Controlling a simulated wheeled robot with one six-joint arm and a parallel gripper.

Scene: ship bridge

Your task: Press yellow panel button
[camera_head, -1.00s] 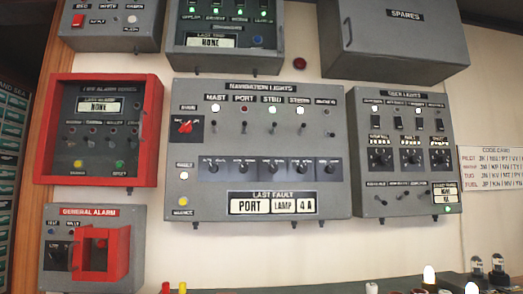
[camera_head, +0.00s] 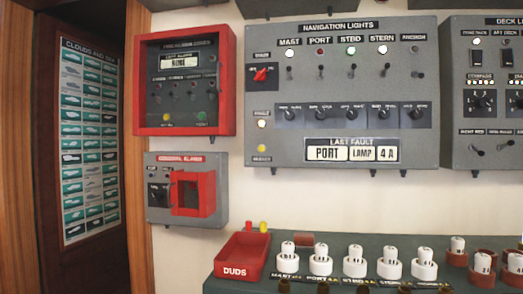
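The navigation lights panel (camera_head: 285,160) is a grey box on the wall at upper middle. A small round yellow button (camera_head: 261,148) sits at its lower left, below a white lamp (camera_head: 262,124). The red-framed fire alarm panel (camera_head: 226,105) to the left also has a small yellow button or lamp (camera_head: 166,117), beside a green one (camera_head: 201,117). The small lettering by both is too blurred to read surely. My gripper is not in view.
A grey general alarm box (camera_head: 157,214) with a red guard hangs below the fire alarm panel. A bench below holds a red tray marked DUDS (camera_head: 235,272) and several white numbered pieces (camera_head: 320,262). Bare wall shows between panels and bench.

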